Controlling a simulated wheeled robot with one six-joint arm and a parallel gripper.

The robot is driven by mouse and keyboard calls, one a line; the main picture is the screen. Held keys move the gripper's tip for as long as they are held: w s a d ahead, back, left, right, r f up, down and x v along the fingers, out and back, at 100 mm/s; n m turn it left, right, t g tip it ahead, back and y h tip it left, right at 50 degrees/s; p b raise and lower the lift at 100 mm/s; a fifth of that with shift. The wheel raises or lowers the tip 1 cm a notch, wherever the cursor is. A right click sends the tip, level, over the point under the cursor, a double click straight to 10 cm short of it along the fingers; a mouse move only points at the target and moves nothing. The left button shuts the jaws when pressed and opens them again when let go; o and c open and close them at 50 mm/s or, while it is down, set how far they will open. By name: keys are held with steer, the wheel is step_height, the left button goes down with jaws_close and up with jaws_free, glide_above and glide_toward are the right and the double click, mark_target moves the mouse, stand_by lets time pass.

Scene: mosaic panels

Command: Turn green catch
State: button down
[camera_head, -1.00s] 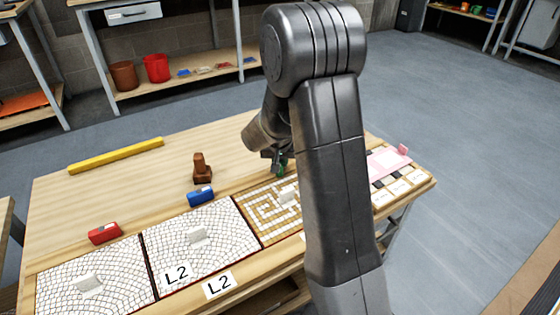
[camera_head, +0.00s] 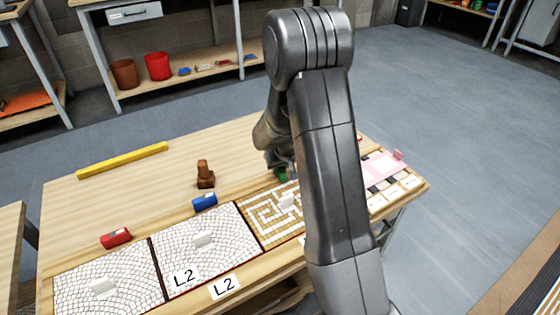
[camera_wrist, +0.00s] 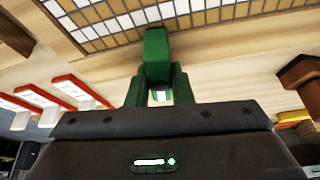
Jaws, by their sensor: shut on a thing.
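The green catch (camera_wrist: 157,52) stands out between my gripper's fingertips (camera_wrist: 158,84) in the wrist view, beside the edge of a tan and white mosaic panel (camera_wrist: 110,22). My gripper is shut on it. In the head view only a small part of the green catch (camera_head: 283,175) shows at my gripper (camera_head: 280,167), at the far edge of the maze-patterned panel (camera_head: 262,212); my arm hides much around it. A blue catch (camera_head: 205,202) and a red catch (camera_head: 116,238) lie behind the two white-tiled panels to the left.
A brown wooden piece (camera_head: 205,176) stands left of my gripper, and a yellow bar (camera_head: 122,160) lies at the table's back left. A pink panel (camera_head: 380,168) is at the right end. My arm covers part of the table between.

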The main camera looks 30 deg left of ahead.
steer(key=shift+n+g+y+b, duration=0.3)
steer(key=shift+n+b, duration=0.05)
steer(key=shift+n, duration=0.65)
steer(key=c, duration=1.3)
jaws_free()
steer(key=p+v, duration=0.3)
steer(key=v, duration=1.1)
steer(key=shift+w, duration=0.1)
steer(key=shift+f, duration=0.15)
